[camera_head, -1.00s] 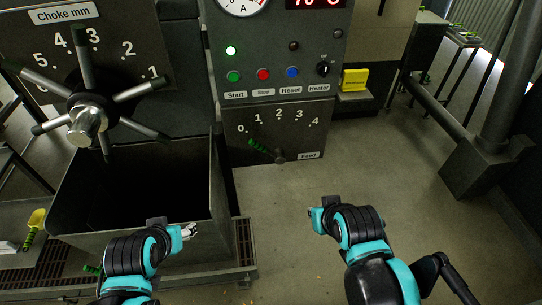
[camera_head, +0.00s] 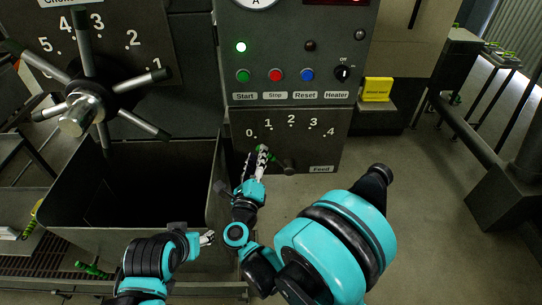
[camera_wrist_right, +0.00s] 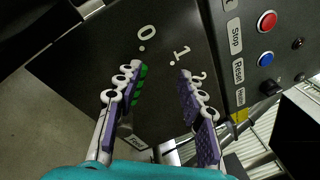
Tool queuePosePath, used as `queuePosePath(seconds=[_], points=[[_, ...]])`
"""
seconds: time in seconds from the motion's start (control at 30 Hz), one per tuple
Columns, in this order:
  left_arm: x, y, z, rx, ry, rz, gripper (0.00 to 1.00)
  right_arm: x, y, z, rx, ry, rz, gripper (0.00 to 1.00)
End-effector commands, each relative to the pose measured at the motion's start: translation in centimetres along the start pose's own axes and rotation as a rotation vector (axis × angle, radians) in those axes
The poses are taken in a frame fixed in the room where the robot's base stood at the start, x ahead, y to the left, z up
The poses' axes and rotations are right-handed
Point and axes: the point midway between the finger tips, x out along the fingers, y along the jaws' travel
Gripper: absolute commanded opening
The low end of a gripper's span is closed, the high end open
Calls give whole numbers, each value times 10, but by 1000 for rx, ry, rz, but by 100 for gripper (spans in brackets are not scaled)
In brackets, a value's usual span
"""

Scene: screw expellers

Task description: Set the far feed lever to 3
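The feed panel (camera_head: 315,150) is marked 0 to 4 and labelled Feed. Its lever has a green grip (camera_head: 263,149) pointing up-left from the pivot (camera_head: 288,166), on the low-number side. My right gripper (camera_head: 255,163) is at the grip and covers part of it. In the right wrist view the right gripper (camera_wrist_right: 165,95) has its fingers spread apart. The green grip (camera_wrist_right: 139,86) shows right beside the left finger there, partly hidden by it; contact cannot be told. My left gripper (camera_head: 208,238) is low in the head view, away from the lever; its opening is unclear.
A choke wheel (camera_head: 82,110) with long spokes stands at the left, above a dark open bin (camera_head: 70,205). Start, Stop and Reset buttons and a Heater knob (camera_head: 342,73) sit above the feed panel. A yellow block (camera_head: 377,89) is to the right. Open floor (camera_head: 430,230) lies right.

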Motion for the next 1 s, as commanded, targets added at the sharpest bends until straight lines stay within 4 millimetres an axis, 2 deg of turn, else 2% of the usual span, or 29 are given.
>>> queuePosePath(seconds=[0.03,0.1,0.2,0.27,0.6,0.7,1.0], points=[[2,0,2,0,0,0,54,-6,15,-12,45,40,1,39],[3,0,2,0,0,0,54,-11,27,-25,94,89,0,39],[4,0,3,0,0,0,54,-13,34,-35,126,124,-2,39],[5,0,4,0,0,0,54,-9,35,-38,131,131,-4,39],[14,0,10,0,0,0,54,44,34,-45,128,130,-5,39],[16,0,11,0,0,0,54,55,34,-46,127,129,-4,39],[16,0,12,0,0,0,54,62,34,-45,126,127,-3,39]])
